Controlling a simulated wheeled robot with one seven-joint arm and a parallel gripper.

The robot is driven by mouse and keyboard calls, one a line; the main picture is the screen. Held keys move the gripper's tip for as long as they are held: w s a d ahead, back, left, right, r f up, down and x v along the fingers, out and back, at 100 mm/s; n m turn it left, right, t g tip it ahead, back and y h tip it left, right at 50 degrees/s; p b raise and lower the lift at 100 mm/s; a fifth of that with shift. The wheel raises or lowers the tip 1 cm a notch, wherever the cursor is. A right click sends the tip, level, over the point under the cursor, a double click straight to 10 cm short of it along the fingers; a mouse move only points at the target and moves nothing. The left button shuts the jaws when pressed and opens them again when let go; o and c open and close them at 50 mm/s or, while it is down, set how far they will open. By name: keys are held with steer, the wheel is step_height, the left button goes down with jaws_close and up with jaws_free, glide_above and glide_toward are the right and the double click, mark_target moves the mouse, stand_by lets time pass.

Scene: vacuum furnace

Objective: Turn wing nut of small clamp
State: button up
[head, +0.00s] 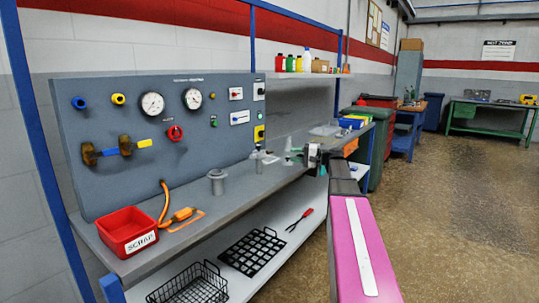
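The small clamp and its wing nut are too small to make out for sure. A small grey metal fitting (258,158) stands on the grey workbench (190,205) near the panel, and a larger grey flanged cylinder (217,183) stands nearer to me. My pink arm with a white strip reaches forward from the bottom right along the bench front. At its far end, a small grey and black shape by the bench edge seems to be my gripper (312,156). Its fingers are too small to tell open from shut, and I see no contact with the fittings.
A red SCRAP bin (128,232) and an orange-handled tool (182,214) with a hose are at the bench's near left. A gauge panel (165,130) stands behind. The lower shelf holds a black wire basket (188,284) and grid rack (252,252).

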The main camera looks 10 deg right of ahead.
mark_target(269, 153)
steer(key=x, duration=1)
jaws_close()
